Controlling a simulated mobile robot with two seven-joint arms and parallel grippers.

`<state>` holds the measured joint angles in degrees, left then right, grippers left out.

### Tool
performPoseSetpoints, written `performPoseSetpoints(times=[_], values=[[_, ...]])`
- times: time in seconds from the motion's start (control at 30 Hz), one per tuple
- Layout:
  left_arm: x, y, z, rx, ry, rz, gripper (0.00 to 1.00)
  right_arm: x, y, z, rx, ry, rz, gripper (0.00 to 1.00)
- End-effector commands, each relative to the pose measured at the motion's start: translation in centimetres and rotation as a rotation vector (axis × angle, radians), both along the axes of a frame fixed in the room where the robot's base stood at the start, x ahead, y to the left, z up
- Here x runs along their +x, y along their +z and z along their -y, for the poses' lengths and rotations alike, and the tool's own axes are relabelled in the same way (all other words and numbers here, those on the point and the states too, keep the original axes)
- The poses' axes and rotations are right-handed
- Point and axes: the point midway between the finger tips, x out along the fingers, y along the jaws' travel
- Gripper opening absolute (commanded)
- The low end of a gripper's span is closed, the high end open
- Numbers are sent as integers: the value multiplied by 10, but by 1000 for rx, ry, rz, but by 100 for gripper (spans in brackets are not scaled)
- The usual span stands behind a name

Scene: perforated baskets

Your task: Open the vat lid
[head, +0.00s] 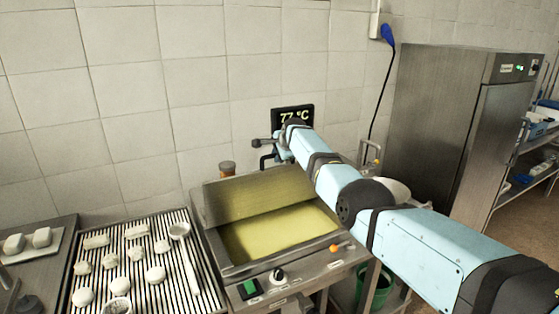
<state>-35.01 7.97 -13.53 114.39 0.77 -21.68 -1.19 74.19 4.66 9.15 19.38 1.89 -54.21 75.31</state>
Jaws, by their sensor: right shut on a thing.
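The vat (225,268) is a steel tank with yellow liquid showing inside. Its steel lid (240,197) is raised at the back, with its inner face toward me and the vat's mouth uncovered. My right arm reaches in from the lower right, over the vat's right side. My right gripper (264,154) is at the lid's upper edge and shut on the lid; its fingertips and the exact grip are small and partly hidden. My left gripper is not in view.
A slatted tray (207,291) with several pale lumps and a ladle (183,250) is left of the vat. A display (293,114) reading 77 °C is on the wall behind. A steel cabinet (430,120) stands right. A green bucket (376,290) sits below my arm.

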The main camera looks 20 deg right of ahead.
Motion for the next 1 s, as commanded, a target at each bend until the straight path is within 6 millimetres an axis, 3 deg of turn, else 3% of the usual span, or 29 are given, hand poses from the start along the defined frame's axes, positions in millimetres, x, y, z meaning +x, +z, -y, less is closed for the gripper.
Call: performPoseSetpoints(times=[0.43, 0.47, 0.57, 1.0], values=[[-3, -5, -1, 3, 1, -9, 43, 1, 1, 0, -3, 2, 1, 0], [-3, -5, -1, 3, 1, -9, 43, 1, 0, 0, -3, 2, 1, 19], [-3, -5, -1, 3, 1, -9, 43, 1, 0, 0, -1, 2, 1, 41], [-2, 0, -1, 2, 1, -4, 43, -2, 4, 0, 0, 1, 2, 41]])
